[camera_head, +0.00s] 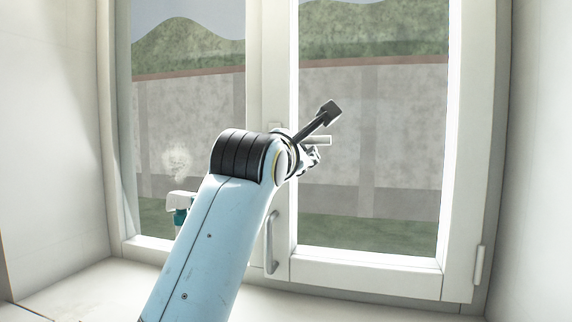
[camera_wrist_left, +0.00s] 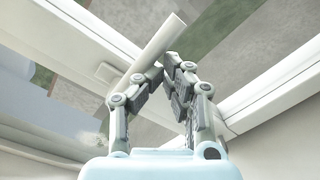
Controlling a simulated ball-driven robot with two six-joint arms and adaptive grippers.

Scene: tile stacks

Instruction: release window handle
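The window handle (camera_head: 318,140) is a pale bar that points out to the right, level, in the head view. In the left wrist view the handle (camera_wrist_left: 160,40) runs slantwise from its base plate on the white frame. My left gripper (camera_wrist_left: 163,68) is at the handle, with its two fingertips close together beside the bar. Whether the fingers clasp the bar is unclear. In the head view my left arm hides most of this gripper (camera_head: 308,157) and the handle's root. My right gripper is not in view.
A second, lower handle (camera_head: 271,242) hangs upright on the white window frame (camera_head: 370,272). The window looks closed in the head view. A spray bottle (camera_head: 181,207) stands left of my arm, partly hidden. The pale sill (camera_head: 75,285) runs below.

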